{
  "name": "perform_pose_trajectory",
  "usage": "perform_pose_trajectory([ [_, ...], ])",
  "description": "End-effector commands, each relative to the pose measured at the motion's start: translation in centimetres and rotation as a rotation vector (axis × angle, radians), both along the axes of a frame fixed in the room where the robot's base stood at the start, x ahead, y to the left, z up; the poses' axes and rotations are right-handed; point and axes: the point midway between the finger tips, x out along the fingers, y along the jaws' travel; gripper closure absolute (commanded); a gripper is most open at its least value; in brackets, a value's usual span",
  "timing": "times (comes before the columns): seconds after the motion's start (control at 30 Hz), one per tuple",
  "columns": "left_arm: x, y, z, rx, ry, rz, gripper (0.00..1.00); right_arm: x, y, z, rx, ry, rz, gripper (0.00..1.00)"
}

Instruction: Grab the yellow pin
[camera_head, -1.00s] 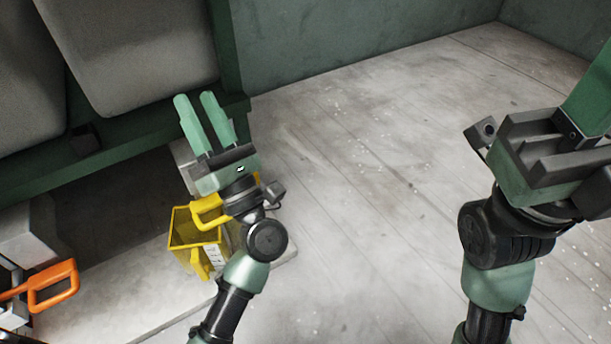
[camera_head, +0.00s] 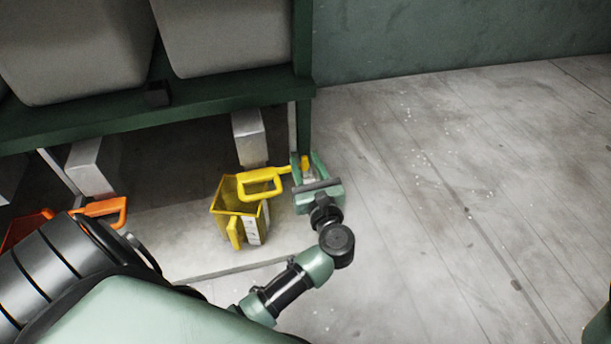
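The yellow pin has a D-shaped handle (camera_head: 260,195) above a yellow box, and its thin end reaches right toward the green post. My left gripper (camera_head: 307,163) is at that end, to the right of the handle. Its two green fingers stand apart and point up in the picture, with the yellow tip showing between them. I cannot tell whether the fingers touch the pin. My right gripper does not show; only a green sliver of my own body is at the lower right edge.
The open yellow box (camera_head: 228,212) is on the pale floor slab under the green press frame (camera_head: 200,117). A green post stands behind my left gripper. An orange handle (camera_head: 105,208) is at the left. The floor on the right is clear.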

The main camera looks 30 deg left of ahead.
Motion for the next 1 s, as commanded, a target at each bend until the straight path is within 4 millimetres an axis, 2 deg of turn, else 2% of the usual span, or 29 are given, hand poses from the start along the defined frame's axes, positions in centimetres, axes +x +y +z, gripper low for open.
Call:
perform_pose_trajectory([
  [0.1,0.6,0.7,0.0,0.001,-0.001,-0.001,0.61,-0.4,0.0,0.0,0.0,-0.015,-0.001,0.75],
  [0.33,0.7,0.7,0.1,0.001,0.001,-0.001,0.61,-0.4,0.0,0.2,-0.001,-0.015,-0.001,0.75],
  [0.47,0.7,0.7,0.1,0.001,0.001,-0.001,0.97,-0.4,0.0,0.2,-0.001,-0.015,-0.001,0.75],
  [0.5,0.7,0.7,0.1,0.001,0.001,-0.001,1.0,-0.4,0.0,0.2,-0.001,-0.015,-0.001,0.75],
  [0.83,0.7,0.7,0.2,0.001,-0.001,-0.001,1.0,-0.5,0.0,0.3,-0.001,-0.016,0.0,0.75],
  [1.0,0.7,0.7,1.2,-0.001,-0.002,-0.001,1.0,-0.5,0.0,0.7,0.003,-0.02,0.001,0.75],
])
